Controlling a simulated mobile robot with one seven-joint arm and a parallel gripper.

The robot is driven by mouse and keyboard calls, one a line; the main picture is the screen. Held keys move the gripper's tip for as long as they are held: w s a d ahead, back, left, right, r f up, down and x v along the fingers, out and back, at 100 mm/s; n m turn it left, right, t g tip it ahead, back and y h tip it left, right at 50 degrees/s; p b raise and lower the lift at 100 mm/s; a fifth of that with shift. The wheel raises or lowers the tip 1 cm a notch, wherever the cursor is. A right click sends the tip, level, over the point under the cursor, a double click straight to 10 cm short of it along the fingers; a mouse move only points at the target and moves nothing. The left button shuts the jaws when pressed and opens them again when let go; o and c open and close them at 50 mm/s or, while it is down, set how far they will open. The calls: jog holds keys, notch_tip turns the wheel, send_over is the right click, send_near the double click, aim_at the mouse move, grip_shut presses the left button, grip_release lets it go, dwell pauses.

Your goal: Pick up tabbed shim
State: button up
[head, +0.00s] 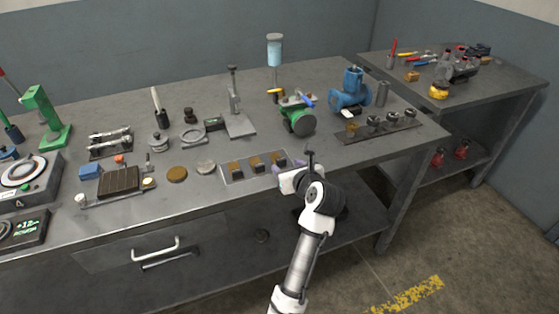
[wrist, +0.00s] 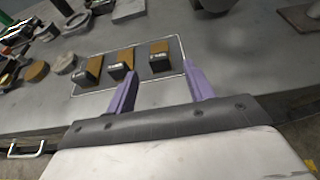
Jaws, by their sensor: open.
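The brown pieces on top may be tabbed shims; I cannot tell which one is the tabbed shim. My gripper (wrist: 160,72) is open and empty, its two purple fingers apart. In the wrist view the right block shows beyond and between the fingertips. In the head view my gripper (head: 287,165) is at the plate's right end.
A brown disc (head: 177,174) and a grey disc (head: 206,167) lie left of the plate. A green machine (head: 298,118) and a grey stand (head: 238,120) stand behind it. A dark rack (head: 378,130) lies to the right. The bench front edge is close to my arm.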

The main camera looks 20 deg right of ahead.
aim_at(282, 161)
jog(key=shift+p+x, duration=0.8)
jog(key=shift+x, duration=1.9)
jog(key=shift+a+r, duration=0.1)
jog(key=c, duration=1.1)
